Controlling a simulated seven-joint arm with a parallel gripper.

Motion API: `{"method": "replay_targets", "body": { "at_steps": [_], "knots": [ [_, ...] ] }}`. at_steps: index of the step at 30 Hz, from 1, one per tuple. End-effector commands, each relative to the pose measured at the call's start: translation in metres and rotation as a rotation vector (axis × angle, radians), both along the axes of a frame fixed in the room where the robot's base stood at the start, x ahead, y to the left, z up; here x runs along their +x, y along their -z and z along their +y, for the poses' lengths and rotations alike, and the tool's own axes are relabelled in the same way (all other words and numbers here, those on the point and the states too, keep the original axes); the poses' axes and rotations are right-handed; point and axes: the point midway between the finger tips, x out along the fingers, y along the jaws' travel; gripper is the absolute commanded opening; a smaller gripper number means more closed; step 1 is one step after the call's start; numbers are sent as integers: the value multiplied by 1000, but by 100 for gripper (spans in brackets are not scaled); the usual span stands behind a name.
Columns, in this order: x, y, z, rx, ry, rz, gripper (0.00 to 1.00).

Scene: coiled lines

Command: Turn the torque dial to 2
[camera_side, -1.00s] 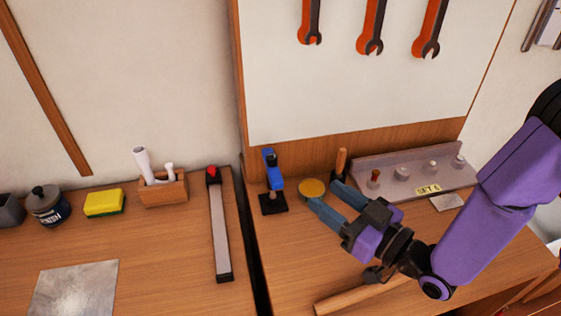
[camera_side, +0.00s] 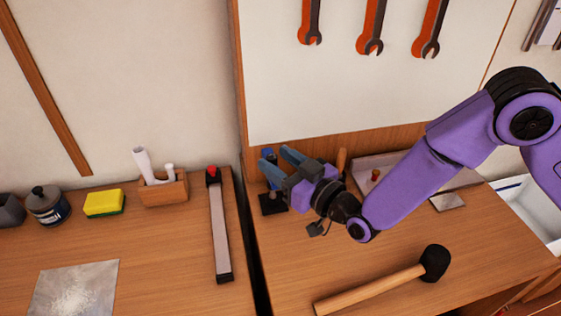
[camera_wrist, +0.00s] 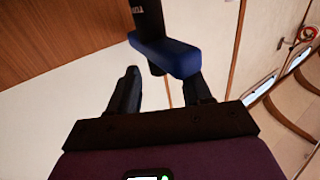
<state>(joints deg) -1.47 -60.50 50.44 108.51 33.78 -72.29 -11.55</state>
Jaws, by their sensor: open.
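A blue and black tool stands on a black base (camera_side: 271,204) on the right-hand bench; only a bit of its blue top shows in the side view. In the wrist view a blue part (camera_wrist: 172,55) and a dark cylinder with partly legible white lettering (camera_wrist: 146,14) show just beyond my fingers. My gripper (camera_side: 276,160) is open, with its fingers at the tool's upper part; it also shows in the wrist view (camera_wrist: 162,82). I cannot tell whether the fingers touch the tool. No dial numbers are readable.
A mallet (camera_side: 385,285) lies at the bench front. A wooden handle (camera_side: 341,160) and a grey rack (camera_side: 370,165) are behind my arm. Left of a dark gap between benches lie a long grey bar tool (camera_side: 219,230), a wooden box (camera_side: 164,192) and a yellow sponge (camera_side: 104,202).

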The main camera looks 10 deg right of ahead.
Motion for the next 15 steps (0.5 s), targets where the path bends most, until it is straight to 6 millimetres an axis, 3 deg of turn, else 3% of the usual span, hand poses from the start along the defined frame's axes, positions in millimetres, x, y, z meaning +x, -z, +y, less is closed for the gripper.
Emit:
{"method": "replay_targets", "body": {
  "at_steps": [6, 9, 11, 15],
  "knots": [
    [0, 0, 0, 0, 0, 0, 49],
    [0, 0, 0, 0, 0, 0, 17],
    [0, 0, 0, 0, 0, 1, 0],
    [0, 0, 0, 0, 1, 1, 0]
  ]
}}
